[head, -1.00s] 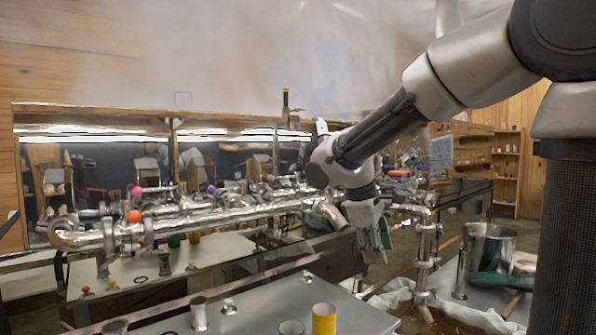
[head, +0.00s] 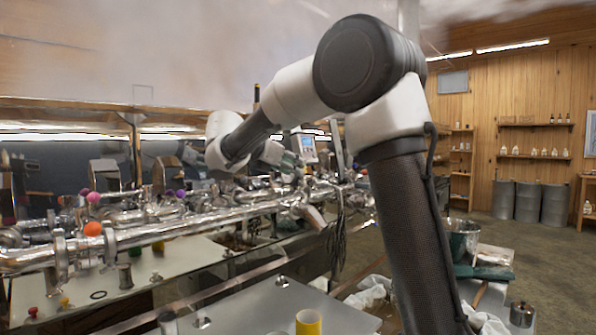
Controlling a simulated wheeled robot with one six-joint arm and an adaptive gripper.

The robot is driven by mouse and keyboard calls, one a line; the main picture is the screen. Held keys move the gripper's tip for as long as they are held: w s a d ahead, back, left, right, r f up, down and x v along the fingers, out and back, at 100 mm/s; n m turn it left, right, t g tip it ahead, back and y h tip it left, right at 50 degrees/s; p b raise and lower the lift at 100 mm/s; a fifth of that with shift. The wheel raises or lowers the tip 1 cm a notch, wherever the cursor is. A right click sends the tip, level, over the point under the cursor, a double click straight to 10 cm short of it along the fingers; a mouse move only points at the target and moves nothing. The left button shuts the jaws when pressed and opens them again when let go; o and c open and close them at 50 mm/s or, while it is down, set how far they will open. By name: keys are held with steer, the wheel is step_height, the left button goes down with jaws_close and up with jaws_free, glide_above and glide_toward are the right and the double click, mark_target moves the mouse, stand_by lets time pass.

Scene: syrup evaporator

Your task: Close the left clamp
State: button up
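Shiny steel pipework (head: 190,230) runs across the left and middle of the head view. Ring-shaped fittings stand around the pipe at the left, one of them a clamp-like collar (head: 60,255) and another a collar (head: 109,245) nearer the orange ball. I cannot tell which fitting is the left clamp, or whether it is open. My gripper (head: 290,164) is small and partly hidden at the end of my arm, over the back of the pipework near a small screen. Its fingers are too unclear to tell their opening, and I see nothing held in it.
An orange ball (head: 93,229) and pink and purple balls top handles along the pipes. A yellow cylinder (head: 309,322) stands on the grey table (head: 262,302) in front. A steel pot (head: 462,238) stands at right. Barrels (head: 528,202) line the far right wall, with open floor before them.

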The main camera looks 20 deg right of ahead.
steer(key=shift+x, duration=1.8)
jaws_close()
